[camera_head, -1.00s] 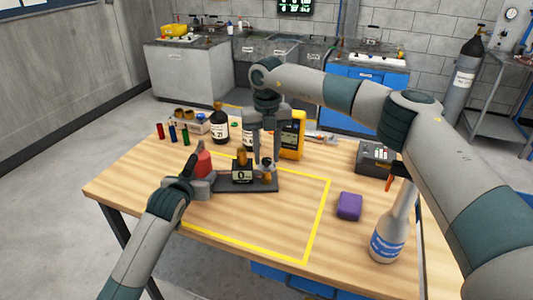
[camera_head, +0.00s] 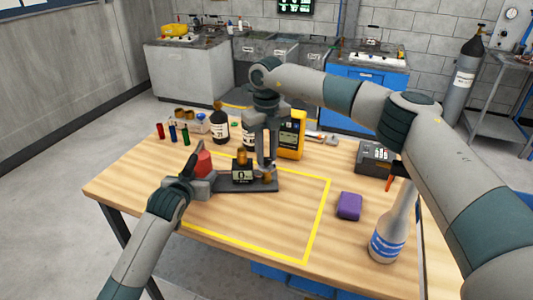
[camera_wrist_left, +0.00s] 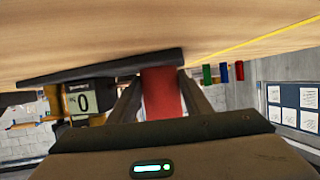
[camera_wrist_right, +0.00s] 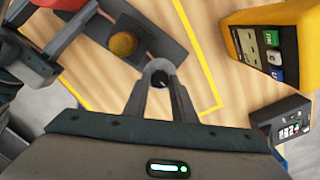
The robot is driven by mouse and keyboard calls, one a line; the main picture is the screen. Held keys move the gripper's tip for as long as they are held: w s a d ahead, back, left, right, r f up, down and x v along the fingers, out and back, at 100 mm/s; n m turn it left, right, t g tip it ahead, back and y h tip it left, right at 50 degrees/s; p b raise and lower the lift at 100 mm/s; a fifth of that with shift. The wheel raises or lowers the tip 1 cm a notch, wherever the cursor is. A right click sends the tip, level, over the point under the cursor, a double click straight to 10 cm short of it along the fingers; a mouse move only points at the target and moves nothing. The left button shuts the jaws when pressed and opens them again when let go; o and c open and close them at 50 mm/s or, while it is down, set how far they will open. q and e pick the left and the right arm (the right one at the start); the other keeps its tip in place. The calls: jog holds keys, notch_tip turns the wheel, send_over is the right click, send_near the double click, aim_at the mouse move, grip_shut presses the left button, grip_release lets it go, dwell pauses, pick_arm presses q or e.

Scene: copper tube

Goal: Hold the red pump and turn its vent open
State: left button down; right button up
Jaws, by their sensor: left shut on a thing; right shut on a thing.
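The red pump (camera_head: 203,162) stands upright at the left end of a dark base plate (camera_head: 250,187). My left gripper (camera_head: 197,180) is shut around it; the left wrist view shows the red body (camera_wrist_left: 161,92) between the fingers. A small block with a display reading 0 (camera_head: 243,173) and a brass top sits mid-plate. At the plate's right end is the vent (camera_head: 267,177). My right gripper (camera_head: 266,168) points down there, shut on its small dark round knob (camera_wrist_right: 160,78). The fingers partly hide the vent in the head view.
A yellow meter (camera_head: 292,134) stands close behind my right gripper, with dark bottles (camera_head: 220,124) to its left. The yellow-outlined area in front is mostly clear.

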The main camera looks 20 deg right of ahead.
aim_at(267, 159)
pick_arm(q)
jog(key=shift+r, duration=0.1)
pick_arm(e)
jog(key=shift+n, duration=1.1)
jog(key=o, duration=1.1)
jog(key=shift+r, duration=0.2)
notch_tip(267, 159, up, 12)
jog(key=shift+f, duration=0.2)
pick_arm(q)
jog(key=c, duration=0.9)
grip_release()
